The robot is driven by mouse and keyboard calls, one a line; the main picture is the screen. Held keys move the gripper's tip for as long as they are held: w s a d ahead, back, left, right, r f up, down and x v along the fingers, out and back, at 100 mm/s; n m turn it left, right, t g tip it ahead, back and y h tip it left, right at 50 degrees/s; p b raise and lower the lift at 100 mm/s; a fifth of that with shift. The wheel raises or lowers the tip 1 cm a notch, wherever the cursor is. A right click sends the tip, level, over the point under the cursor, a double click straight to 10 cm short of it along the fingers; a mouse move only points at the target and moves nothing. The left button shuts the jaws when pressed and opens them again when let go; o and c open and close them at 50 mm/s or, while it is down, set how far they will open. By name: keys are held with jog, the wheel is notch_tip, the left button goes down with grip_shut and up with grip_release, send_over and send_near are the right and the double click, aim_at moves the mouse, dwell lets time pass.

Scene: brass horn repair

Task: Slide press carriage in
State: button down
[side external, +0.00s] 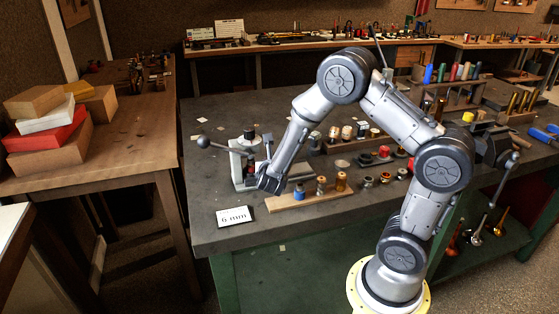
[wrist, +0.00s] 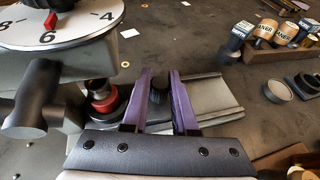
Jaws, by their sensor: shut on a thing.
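The press (side external: 240,155) stands at the left end of the grey bench, with a ball-ended lever sticking out to its left. My gripper (side external: 268,183) is low at the press's right side. In the wrist view, my gripper (wrist: 159,82) has its two purple fingers shut around a dark upright knob (wrist: 158,103). The press carriage (wrist: 211,98) shows as a flat grey plate, mostly right of the fingers. A red and black round piece (wrist: 101,97) is just left of the fingers. The numbered dial (wrist: 65,25) is at upper left, with 6 near its front edge.
A white card (side external: 234,216) reading "6 mm" lies in front of the press. A wooden strip (side external: 308,197) with several small pieces is close right of my gripper. More spools and blocks stand behind it. The bench left of the card is clear.

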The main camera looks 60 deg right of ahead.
jog(key=shift+w+a, duration=0.25)
jog(key=shift+w, duration=0.05)
jog(key=c, duration=0.9)
grip_release()
jog(key=shift+o, duration=1.1)
jog(key=shift+s, duration=0.1)
jog(key=v, duration=1.3)
jog(key=shift+s+a+r, duration=0.2)
jog(key=shift+s+a, duration=0.05)
